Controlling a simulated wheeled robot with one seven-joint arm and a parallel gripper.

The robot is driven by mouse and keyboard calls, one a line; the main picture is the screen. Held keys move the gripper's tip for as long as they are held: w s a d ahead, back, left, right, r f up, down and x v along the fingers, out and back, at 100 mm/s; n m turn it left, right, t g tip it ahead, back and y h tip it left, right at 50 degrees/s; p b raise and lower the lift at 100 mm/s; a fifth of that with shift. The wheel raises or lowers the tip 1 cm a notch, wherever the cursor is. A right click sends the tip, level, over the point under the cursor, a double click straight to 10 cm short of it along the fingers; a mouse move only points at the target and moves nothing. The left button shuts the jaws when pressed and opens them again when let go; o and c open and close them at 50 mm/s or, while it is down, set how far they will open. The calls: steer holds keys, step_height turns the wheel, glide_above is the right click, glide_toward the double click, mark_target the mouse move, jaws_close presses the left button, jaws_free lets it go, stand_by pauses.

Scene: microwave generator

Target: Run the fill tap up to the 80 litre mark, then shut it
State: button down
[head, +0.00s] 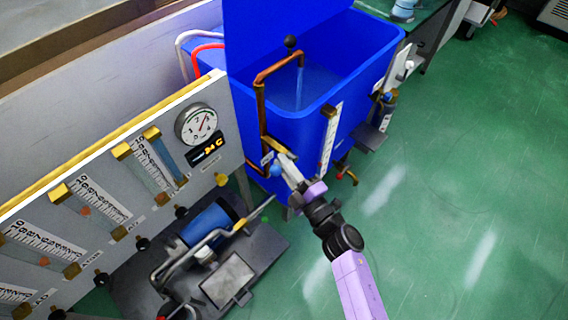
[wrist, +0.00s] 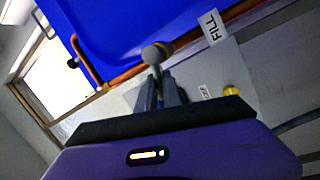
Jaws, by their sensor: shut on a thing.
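The blue tank (head: 362,58) stands open at the top. A copper fill pipe (head: 261,105) rises at its left corner and bends over the rim, and a stream of water (head: 299,88) falls from its spout. My gripper (head: 281,164) is at the lower part of this pipe, shut on the fill tap's handle; its round knob (wrist: 153,54) shows at the fingertips in the wrist view, beside the FILL label (wrist: 213,28). A white level scale (head: 329,143) stands upright on the tank's front corner. Its marks and level are too small to read.
A grey panel (head: 225,150) with a dial gauge (head: 196,124), a temperature display and several flow scales stands left of the tank. A blue pump (head: 209,223) with pipes sits below it. The green floor (head: 470,190) on the right is clear.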

stand_by(0.3)
steer(key=f+n+b, duration=0.1)
steer(key=b, duration=0.2)
steer(key=shift+f+n, duration=0.15)
steer(key=shift+n, duration=0.15)
steer(key=n+y+b, duration=0.1)
steer(key=n+b, duration=0.1)
steer(key=shift+f+n, duration=0.1)
steer(key=shift+n, duration=0.3)
steer(key=c, duration=1.5)
jaws_free()
steer(key=v, duration=0.7)
steer(key=shift+s+d, duration=0.25)
steer(key=shift+s, duration=0.1)
